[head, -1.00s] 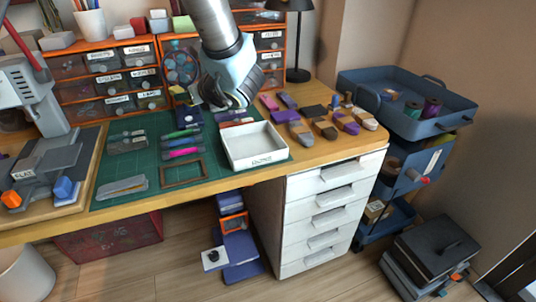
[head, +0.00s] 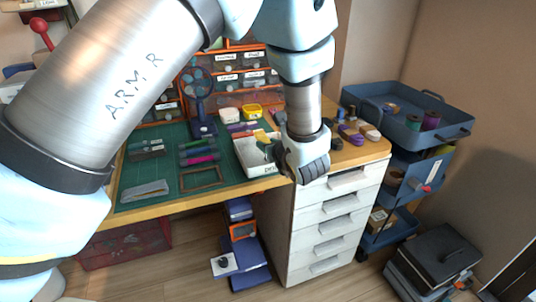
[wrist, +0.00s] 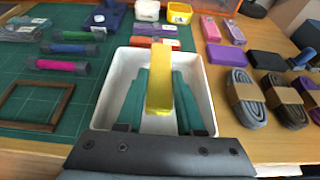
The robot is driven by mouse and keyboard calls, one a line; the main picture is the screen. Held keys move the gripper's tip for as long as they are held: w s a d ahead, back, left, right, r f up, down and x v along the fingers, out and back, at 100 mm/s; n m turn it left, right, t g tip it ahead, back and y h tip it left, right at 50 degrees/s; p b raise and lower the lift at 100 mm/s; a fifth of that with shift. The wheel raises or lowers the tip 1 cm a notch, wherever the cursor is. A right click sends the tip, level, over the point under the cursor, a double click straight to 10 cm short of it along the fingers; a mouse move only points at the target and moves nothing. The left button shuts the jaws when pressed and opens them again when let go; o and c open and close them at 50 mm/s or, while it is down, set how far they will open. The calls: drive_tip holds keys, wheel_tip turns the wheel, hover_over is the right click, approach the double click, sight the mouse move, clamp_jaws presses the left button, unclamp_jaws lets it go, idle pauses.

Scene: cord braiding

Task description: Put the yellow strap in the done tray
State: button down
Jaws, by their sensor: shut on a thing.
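The yellow strap (wrist: 160,78) is held between the teal fingers of my gripper (wrist: 160,92) in the wrist view. It stretches away from the fingers over the inside of the white done tray (wrist: 108,98). In the head view the strap (head: 262,136) shows as a small yellow piece above the tray (head: 244,158), and my gripper (head: 269,150) is at the tray's right side. My wrist hides the tray's right part there. I cannot tell whether the strap touches the tray floor.
Several bundled straps (wrist: 247,92) lie right of the tray. Pink and green rolls (wrist: 62,67) and a brown frame (wrist: 30,105) lie left on the green mat. A yellow container (wrist: 179,13) and a white one (wrist: 147,10) stand behind. A fan (head: 201,95) stands at the back.

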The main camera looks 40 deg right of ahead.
drive_tip(key=shift+f, duration=1.8)
drive_tip(key=shift+f, duration=0.1)
drive_tip(key=shift+f, duration=0.15)
drive_tip(key=c, duration=0.5)
unclamp_jaws()
drive_tip(key=shift+c, duration=0.2)
